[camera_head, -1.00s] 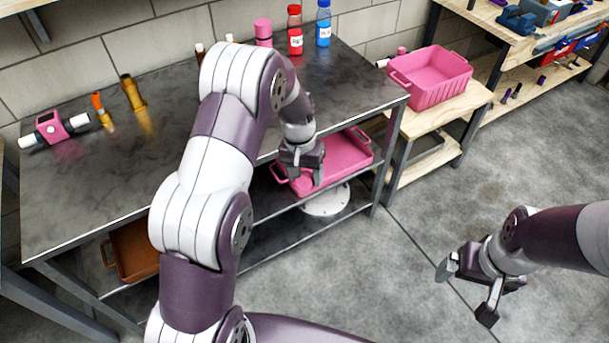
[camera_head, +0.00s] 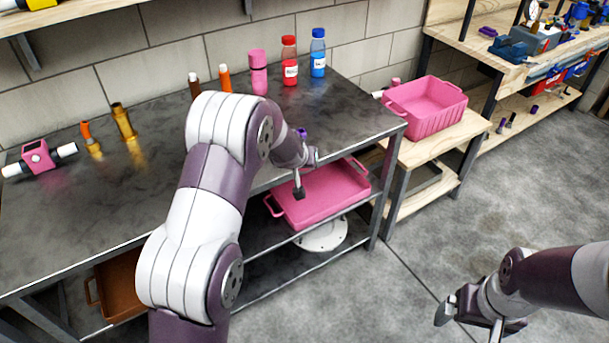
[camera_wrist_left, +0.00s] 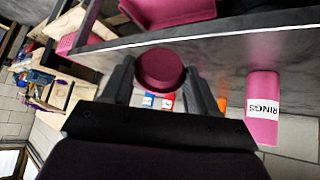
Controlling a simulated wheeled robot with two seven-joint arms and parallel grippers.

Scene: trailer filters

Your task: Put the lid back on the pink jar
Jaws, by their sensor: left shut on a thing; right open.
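My left gripper (camera_head: 304,172) is at the table's front edge, partly hidden by its own wrist in the head view. In the left wrist view it (camera_wrist_left: 162,85) is shut on a round dark pink lid (camera_wrist_left: 159,66). A pink jar with a white "RINGS" label (camera_wrist_left: 262,108) stands to the right of the gripper there, apart from the lid; its mouth is not clear. A pink cylinder (camera_head: 258,75) stands at the table's back in the head view; I cannot tell whether it is the same jar. My right gripper (camera_head: 468,318) is open and empty over the floor.
Red (camera_head: 290,65) and blue (camera_head: 318,55) bottles stand at the back of the metal table (camera_head: 345,105). Brown, orange and amber items stand further left. A pink tray (camera_head: 325,195) is on the shelf below, and a pink bin (camera_head: 430,105) is on the side table.

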